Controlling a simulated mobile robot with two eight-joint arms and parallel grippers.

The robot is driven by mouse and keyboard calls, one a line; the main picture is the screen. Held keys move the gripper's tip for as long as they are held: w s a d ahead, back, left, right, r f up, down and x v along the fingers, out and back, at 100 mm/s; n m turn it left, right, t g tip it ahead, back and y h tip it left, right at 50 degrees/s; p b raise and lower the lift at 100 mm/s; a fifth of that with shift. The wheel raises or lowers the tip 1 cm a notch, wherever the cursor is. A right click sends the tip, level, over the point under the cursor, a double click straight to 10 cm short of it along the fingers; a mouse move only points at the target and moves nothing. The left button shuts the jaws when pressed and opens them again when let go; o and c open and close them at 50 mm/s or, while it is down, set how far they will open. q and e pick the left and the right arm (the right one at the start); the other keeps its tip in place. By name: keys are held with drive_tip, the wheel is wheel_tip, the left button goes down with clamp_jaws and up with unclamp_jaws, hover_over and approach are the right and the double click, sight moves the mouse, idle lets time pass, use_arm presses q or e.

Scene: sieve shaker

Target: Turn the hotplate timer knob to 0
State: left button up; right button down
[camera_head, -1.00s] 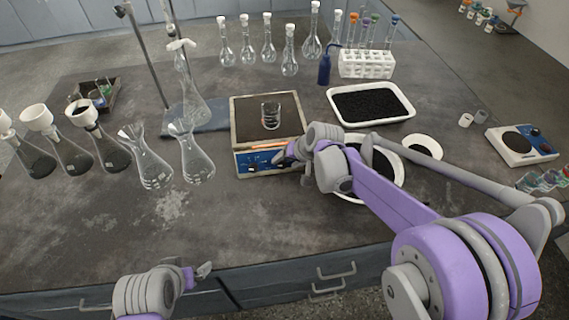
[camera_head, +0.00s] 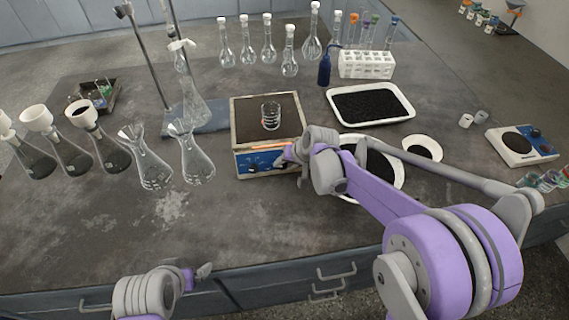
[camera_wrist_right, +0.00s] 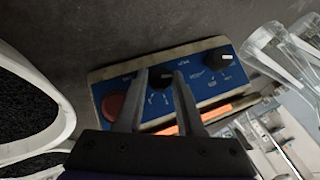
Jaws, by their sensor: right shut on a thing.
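The hotplate (camera_head: 240,133) stands in the middle of the bench with a glass beaker (camera_head: 271,116) on its top. Its blue front panel (camera_wrist_right: 205,75) carries two black knobs and a red round button (camera_wrist_right: 117,107) in the right wrist view. My right gripper (camera_head: 282,160) is at the panel; in the right wrist view its fingers (camera_wrist_right: 160,78) stand on either side of one black knob (camera_wrist_right: 160,77), shut on it. The other black knob (camera_wrist_right: 219,59) is free. The knob's setting is too small to read. My left gripper (camera_head: 204,271) is over the front edge, its jaw opening unclear.
Several glass flasks (camera_head: 193,155) stand left of the hotplate. A white tray of dark grains (camera_head: 405,119) and a white bowl (camera_head: 436,150) are at the right. A blue bottle (camera_head: 324,70) and test-tube rack (camera_head: 366,66) stand behind. The front left bench is clear.

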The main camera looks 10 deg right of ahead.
drive_tip(key=shift+a+n+h, duration=0.2)
drive_tip(key=shift+n+h, duration=0.7)
drive_tip(key=shift+h, duration=0.2)
drive_tip(key=c, duration=0.5)
unclamp_jaws()
drive_tip(key=shift+r, duration=0.15)
drive_tip(key=v, duration=1)
drive_tip(key=shift+s+d+r+p, duration=0.1)
drive_tip(key=shift+r+p, duration=0.2)
drive_tip(key=shift+r, duration=0.05)
